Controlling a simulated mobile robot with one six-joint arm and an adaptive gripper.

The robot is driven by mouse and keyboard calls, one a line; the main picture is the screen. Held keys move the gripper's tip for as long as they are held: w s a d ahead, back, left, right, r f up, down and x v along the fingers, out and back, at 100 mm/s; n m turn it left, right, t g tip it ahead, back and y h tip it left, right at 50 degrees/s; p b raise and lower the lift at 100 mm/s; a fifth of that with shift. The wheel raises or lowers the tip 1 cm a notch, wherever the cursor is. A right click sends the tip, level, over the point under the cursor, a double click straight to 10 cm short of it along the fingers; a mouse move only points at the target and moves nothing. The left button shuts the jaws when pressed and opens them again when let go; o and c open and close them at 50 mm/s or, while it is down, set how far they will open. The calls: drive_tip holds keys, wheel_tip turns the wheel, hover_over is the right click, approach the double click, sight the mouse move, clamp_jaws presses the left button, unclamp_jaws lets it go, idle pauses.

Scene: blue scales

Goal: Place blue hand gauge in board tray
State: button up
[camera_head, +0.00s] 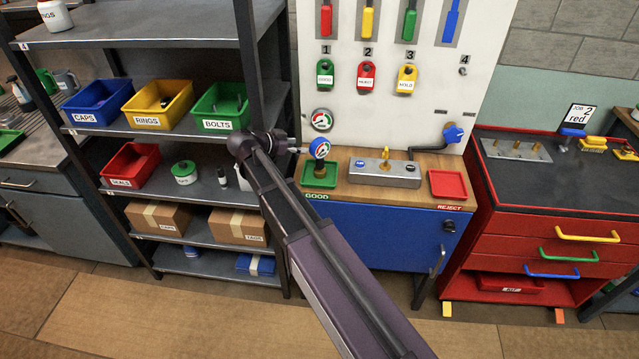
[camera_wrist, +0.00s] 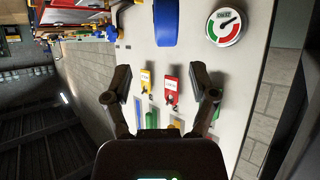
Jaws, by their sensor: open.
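The blue hand gauge (camera_head: 319,148), a round white dial with a blue body, shows above the green tray (camera_head: 320,174) on the bench. My gripper (camera_head: 291,143) is just left of it; its fingers are hard to make out there. In the wrist view my gripper (camera_wrist: 164,82) is open, with nothing between its fingers. A blue rounded body (camera_wrist: 166,22) lies beyond the fingertips, centred between them; it looks like the gauge. Whether the gauge rests on a support cannot be seen. I cannot tell which tray is the board tray.
A metal block (camera_head: 385,173) and a red tray (camera_head: 447,184) share the bench. A white board (camera_head: 400,100) behind carries tags, handles and another gauge (camera_head: 322,119). Shelves with bins (camera_head: 163,104) stand left, a red cabinet (camera_head: 545,240) right.

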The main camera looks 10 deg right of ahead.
drive_tip(key=s+d+f+n+g+y, duration=0.2)
drive_tip(key=s+f+n+y, duration=0.1)
drive_tip(key=s, duration=0.5)
drive_tip(key=s+d+f+n+g+y, duration=0.1)
drive_tip(key=s+d+f+n+y, duration=0.2)
drive_tip(key=s, duration=0.4)
drive_tip(key=s+d+f+n+g+y, duration=0.2)
drive_tip(key=s+f+n+y, duration=0.2)
drive_tip(key=s, duration=0.4)
drive_tip(key=shift+s+d+n+g+y, duration=0.35)
drive_tip(key=shift+n+y, duration=0.35)
drive_tip(key=shift+n, duration=0.5)
